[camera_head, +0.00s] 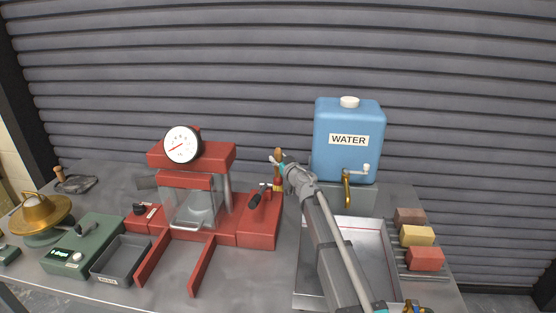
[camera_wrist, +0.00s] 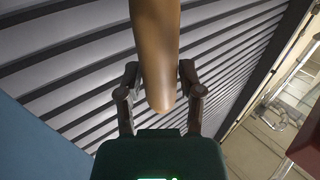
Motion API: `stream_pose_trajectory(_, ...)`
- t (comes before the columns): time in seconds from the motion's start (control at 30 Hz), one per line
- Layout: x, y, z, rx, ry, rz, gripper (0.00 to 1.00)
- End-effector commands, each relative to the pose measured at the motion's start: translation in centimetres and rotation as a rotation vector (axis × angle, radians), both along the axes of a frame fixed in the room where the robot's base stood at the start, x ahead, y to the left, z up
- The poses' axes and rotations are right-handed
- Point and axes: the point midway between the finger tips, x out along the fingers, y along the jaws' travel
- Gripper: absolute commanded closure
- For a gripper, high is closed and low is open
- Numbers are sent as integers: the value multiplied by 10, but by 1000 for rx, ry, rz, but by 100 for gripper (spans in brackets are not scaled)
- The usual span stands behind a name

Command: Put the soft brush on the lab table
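The soft brush (camera_head: 278,153) shows in the head view as a brown wooden handle tip beside the end of my arm, between the red press and the water tank. In the wrist view its rounded wooden handle (camera_wrist: 156,45) runs from the top edge down between my fingers. My gripper (camera_wrist: 159,70) has a finger against each side of the handle and looks shut on it; it also shows in the head view (camera_head: 281,163). The lab table (camera_head: 255,275) is the grey metal top under the equipment.
A red press with a dial (camera_head: 183,145) stands left of my gripper, and a blue water tank (camera_head: 348,115) stands right. A metal tray (camera_head: 375,250) lies partly under my arm, beside coloured blocks (camera_head: 417,236). A dark tray (camera_head: 121,258) and brass device (camera_head: 42,212) are left. Bare tabletop shows front centre.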

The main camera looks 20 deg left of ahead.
Motion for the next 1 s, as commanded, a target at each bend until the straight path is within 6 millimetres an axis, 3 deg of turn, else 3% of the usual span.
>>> stream_pose_trajectory(0.1,0,0,0,0,0,0,27)
stream_pose_trajectory(0.63,-1,1,4,0,0,2,27)
stream_pose_trajectory(1.0,-33,-36,3,0,0,0,27)
